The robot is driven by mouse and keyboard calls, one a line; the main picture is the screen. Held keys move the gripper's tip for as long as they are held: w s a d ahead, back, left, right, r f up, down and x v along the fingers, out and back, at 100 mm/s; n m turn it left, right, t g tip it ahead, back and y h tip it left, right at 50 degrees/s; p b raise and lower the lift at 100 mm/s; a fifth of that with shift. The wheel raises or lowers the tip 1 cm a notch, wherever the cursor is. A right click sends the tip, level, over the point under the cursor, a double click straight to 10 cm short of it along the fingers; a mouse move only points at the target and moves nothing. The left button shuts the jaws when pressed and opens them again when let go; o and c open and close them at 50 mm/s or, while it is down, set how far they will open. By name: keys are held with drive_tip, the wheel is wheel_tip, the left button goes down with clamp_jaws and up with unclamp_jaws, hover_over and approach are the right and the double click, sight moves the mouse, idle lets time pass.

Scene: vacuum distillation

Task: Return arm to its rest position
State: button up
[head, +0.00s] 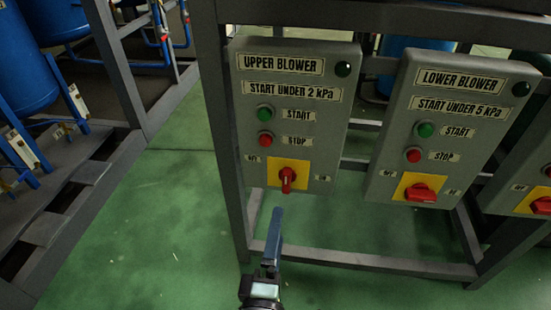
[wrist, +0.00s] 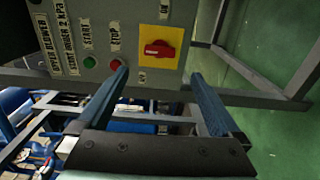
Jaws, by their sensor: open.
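My gripper (head: 276,225) is in front of and just below the UPPER BLOWER panel (head: 325,115). In the wrist view, its two blue fingers are wide apart with nothing between the tips (wrist: 158,73). The panel's red rotary knob (head: 287,179) sits on a yellow plate, its handle upright in the head view. In the wrist view the panel appears turned sideways, and the same knob (wrist: 159,49) shows just beyond the fingertips, apart from them. In the head view the fingers overlap, so one mostly hides the other.
The LOWER BLOWER panel (head: 450,125) stands to the right, its red knob (head: 421,193) turned crosswise. A third panel is cut off at the right edge. A grey metal frame (head: 228,150) carries the panels. Blue tanks (head: 20,65) stand at left. Green floor (head: 165,220) is open between.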

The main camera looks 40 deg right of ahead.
drive_tip(key=shift+s+a, duration=0.45)
drive_tip(key=shift+a, duration=0.05)
drive_tip(key=w+a+r+m+t+y+p, duration=0.1)
drive_tip(key=w+a+r+m+t, duration=0.25)
drive_tip(key=r, duration=0.75)
drive_tip(key=w+a+r+m+t+y+p, duration=0.1)
drive_tip(key=w+a+r+m+t+y, duration=0.2)
drive_tip(key=r, duration=0.7)
drive_tip(key=w+a+r+m+t+p, duration=0.1)
drive_tip(key=w+a+r+m+t, duration=0.2)
drive_tip(key=r, duration=0.8)
drive_tip(key=s+a+r+t+y+p, duration=0.1)
drive_tip(key=s+a+r+t+y, duration=0.2)
drive_tip(key=r, duration=0.5)
drive_tip(key=s+a+r+n+t+y, duration=0.1)
drive_tip(key=s+a+r+y, duration=0.1)
drive_tip(key=a+r+y, duration=0.4)
drive_tip(key=s+a+r+t+y+p, duration=0.1)
drive_tip(key=s+a+r+t, duration=0.2)
drive_tip(key=r, duration=0.6)
wheel_tip(320, 180, up, 36)
drive_tip(key=w+p, duration=0.1)
drive_tip(key=p, duration=3.5)
drive_tip(key=shift+d+g+p, duration=0.3)
drive_tip(key=shift+g+p, duration=0.05)
drive_tip(key=shift+p, duration=0.05)
